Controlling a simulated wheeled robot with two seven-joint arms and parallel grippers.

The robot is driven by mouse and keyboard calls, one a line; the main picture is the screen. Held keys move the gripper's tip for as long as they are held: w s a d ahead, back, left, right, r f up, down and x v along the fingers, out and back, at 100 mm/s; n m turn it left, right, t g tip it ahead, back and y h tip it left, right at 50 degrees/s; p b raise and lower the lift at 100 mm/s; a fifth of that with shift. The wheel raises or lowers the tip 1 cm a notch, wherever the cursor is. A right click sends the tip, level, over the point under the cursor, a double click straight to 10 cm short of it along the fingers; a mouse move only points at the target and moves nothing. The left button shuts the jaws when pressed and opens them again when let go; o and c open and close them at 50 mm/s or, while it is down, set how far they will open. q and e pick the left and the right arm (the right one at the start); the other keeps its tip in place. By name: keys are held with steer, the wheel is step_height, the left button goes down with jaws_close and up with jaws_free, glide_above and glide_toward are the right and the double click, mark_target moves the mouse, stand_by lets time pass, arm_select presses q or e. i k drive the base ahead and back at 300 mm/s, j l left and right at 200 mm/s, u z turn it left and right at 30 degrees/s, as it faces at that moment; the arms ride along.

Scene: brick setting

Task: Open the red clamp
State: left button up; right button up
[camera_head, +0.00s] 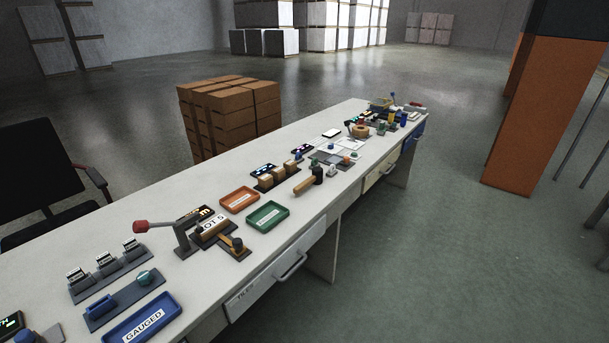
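The lever's upright bracket (182,240) stands beside a tan block with a partly hidden label (212,226) on a dark plate. I cannot tell from this distance whether the clamp grips the block. Neither of my grippers is in view.
A blue tray marked GAUGED (143,320), an orange tray (239,200) and a green tray (268,216) lie near the clamp. A brown wooden handle (304,186) lies farther along. Boxes (230,112) stand behind the bench.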

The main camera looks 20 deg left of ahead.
mark_target(139, 226)
steer(key=l+u, duration=0.1)
steer(key=u, duration=1.05)
